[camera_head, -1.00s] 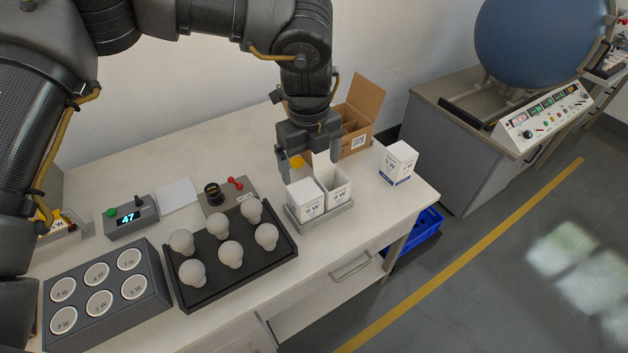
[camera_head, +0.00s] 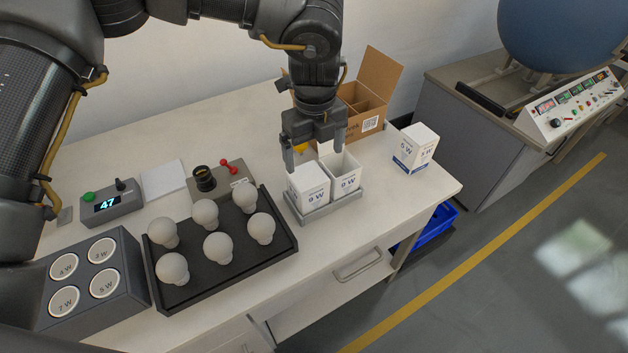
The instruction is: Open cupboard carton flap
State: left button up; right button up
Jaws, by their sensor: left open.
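Two white cartons stand side by side in a small grey tray (camera_head: 303,219) near the table's right part. The left carton (camera_head: 310,194) is marked 9 W and its top looks closed. The right carton (camera_head: 345,181) has an open top, with a white flap standing up at its back left. A third white carton (camera_head: 416,148), marked 5 W, stands alone to the right and looks closed. My left gripper (camera_head: 313,159) points down over the back of the two tray cartons, its fingers apart and empty. Whether a finger touches a carton is unclear. My right gripper is not in view.
A brown divided cardboard box (camera_head: 364,128) stands open behind the cartons. A black tray (camera_head: 224,272) of white bulbs lies to the left, with a test socket unit (camera_head: 222,184) behind it. A grey holder (camera_head: 82,268) and a display box (camera_head: 111,205) are further left.

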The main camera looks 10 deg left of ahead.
aim_at(314, 185)
pick_arm(q)
jog(key=f+b, duration=0.3)
jog(key=f, duration=0.3)
jog(key=shift+w, duration=0.2)
jog(key=shift+s+f+b, duration=0.1)
jog(key=shift+f+b, duration=0.7)
jog(key=shift+f, duration=0.15)
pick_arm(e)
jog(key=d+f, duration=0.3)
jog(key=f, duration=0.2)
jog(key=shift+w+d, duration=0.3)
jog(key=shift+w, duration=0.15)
